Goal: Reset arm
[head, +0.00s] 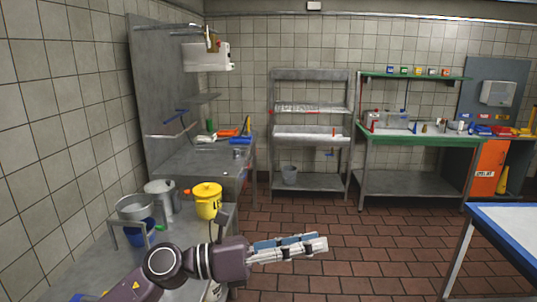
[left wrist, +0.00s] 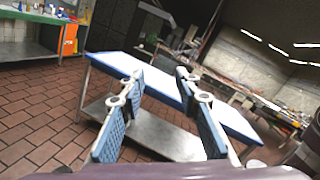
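My left arm comes in from the lower left of the head view. My left gripper (head: 315,243) points right, over the tiled floor beside the near steel bench. In the left wrist view the two blue-padded fingers of the left gripper (left wrist: 159,82) stand apart with nothing between them. A blue-edged white table (left wrist: 228,118) lies beyond the fingers. My right gripper is in neither view.
The near steel bench (head: 185,242) holds a yellow pot (head: 207,202), a metal pot (head: 160,198) and a raised pan (head: 135,207). Steel shelves (head: 309,181) and a green-topped bench (head: 425,140) line the back wall. The blue-edged table (head: 510,232) stands at right. Brick-red floor (head: 370,250) lies open between.

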